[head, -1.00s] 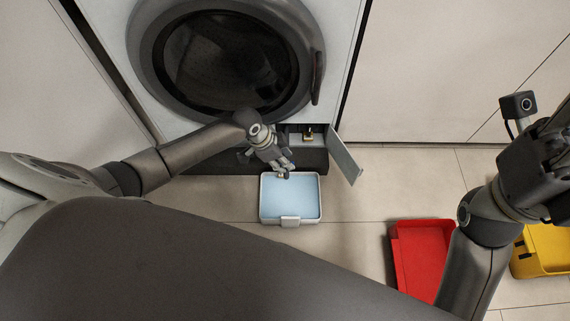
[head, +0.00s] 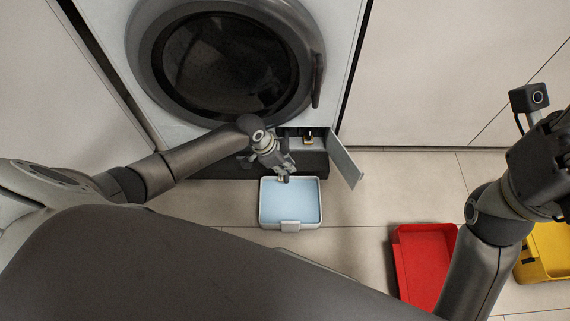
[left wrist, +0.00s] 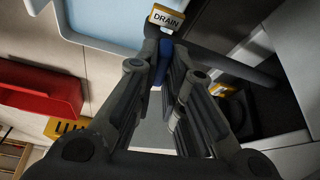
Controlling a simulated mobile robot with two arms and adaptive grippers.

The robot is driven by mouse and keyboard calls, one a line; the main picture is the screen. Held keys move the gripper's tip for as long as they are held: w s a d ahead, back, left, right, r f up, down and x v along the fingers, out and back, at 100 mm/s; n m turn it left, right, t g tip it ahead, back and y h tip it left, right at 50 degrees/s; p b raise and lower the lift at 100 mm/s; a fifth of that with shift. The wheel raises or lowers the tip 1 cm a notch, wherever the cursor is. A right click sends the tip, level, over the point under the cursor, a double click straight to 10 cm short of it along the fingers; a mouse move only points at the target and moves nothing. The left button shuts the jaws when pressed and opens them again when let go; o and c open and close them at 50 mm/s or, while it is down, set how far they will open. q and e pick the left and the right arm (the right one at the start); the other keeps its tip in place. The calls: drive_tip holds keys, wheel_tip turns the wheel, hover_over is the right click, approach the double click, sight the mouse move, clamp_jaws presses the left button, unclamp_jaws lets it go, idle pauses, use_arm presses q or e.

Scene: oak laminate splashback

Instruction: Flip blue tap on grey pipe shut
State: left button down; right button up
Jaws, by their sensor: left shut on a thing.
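The blue tap (left wrist: 163,60) shows in the left wrist view as a small blue piece between my left fingertips. My left gripper (left wrist: 160,72) is shut on it. In the head view my left gripper (head: 281,176) is low in front of the washing machine, at the back edge of a pale blue tray, and hides the tap. A dark grey pipe (left wrist: 225,62) runs beside the fingertips in the left wrist view. A yellow DRAIN tag (left wrist: 167,17) is just beyond the tap. My right gripper (head: 545,155) is at the right edge; its fingers cannot be made out.
The pale blue tray (head: 290,226) with a whitish rim stands on the floor below the tap. An open flap (head: 346,163) stands right of the machine's lower compartment. A red bin (head: 424,262) and a yellow bin (head: 545,252) are at the right. Floor between tray and red bin is clear.

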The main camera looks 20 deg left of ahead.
use_arm(q)
drive_tip(key=shift+m+g+p, duration=0.35)
drive_tip(key=shift+m+g, duration=0.15)
drive_tip(key=shift+m, duration=0.5)
drive_tip(key=c, duration=1.5)
unclamp_jaws()
drive_tip(key=v, duration=1.2)
drive_tip(key=shift+s+a, duration=0.1)
drive_tip(key=shift+a, duration=0.1)
